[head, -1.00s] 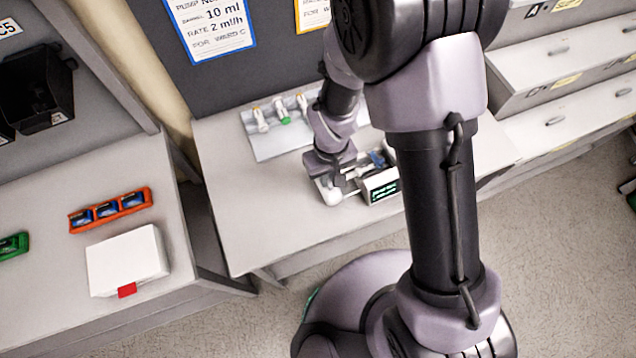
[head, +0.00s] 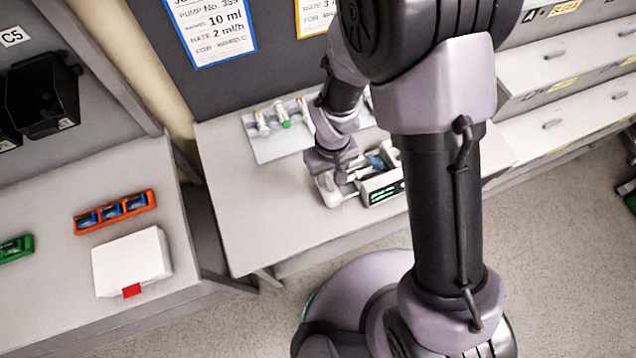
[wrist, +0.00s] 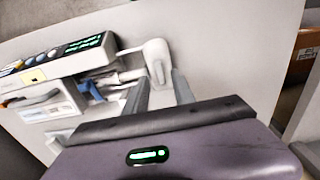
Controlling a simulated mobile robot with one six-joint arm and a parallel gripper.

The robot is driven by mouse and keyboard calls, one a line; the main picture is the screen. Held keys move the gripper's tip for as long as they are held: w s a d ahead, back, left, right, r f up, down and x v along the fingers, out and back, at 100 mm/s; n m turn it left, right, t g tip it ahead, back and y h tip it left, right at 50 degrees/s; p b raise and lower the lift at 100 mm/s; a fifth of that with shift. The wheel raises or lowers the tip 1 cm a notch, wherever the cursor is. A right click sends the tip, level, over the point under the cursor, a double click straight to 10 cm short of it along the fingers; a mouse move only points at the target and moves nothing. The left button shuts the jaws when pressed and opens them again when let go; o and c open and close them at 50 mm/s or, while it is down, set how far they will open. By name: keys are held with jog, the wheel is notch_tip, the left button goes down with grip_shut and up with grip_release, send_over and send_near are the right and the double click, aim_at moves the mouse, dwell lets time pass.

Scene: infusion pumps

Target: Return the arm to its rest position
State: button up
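My arm reaches over the middle table in the head view. My gripper (head: 345,178) is over the left end of the infusion pump (head: 384,187), a white unit with a green-lit display. The white rounded end piece of the pump (wrist: 157,60) is just beyond the fingertips. The pump's display, blue part and syringe area show at the left of the wrist view. Whether the fingers touch the pump is not clear.
A light tray (head: 268,145) with several syringes lies behind the pump. A left counter holds an orange rack (head: 115,211), a green item (head: 15,248) and a white box (head: 131,262) with a red tab. Drawers (head: 560,60) stand at right. Labels hang on the dark back panel.

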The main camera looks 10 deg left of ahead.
notch_tip(320, 180, up, 4)
jog(key=shift+r+p, duration=0.2)
jog(key=shift+p, duration=1)
jog(key=shift+f, duration=0.1)
jog(key=w+d+r+m+t+b, duration=0.25)
jog(key=d+r+b, duration=0.2)
jog(key=b, duration=0.35)
jog(key=s+d+r+m+t+y+b, duration=0.1)
jog(key=s+d+r+m+b, duration=0.2)
jog(key=s+d+m+b, duration=0.1)
jog(key=s+d+r+m+t+y+b, duration=0.1)
jog(key=s+d+r+m+t+b, duration=0.1)
jog(key=s+b, duration=0.5)
jog(key=d+r+m, duration=0.1)
jog(key=d+m, duration=0.1)
jog(key=d, duration=0.1)
jog(key=shift+s+r, duration=0.2)
jog(key=shift+r, duration=0.05)
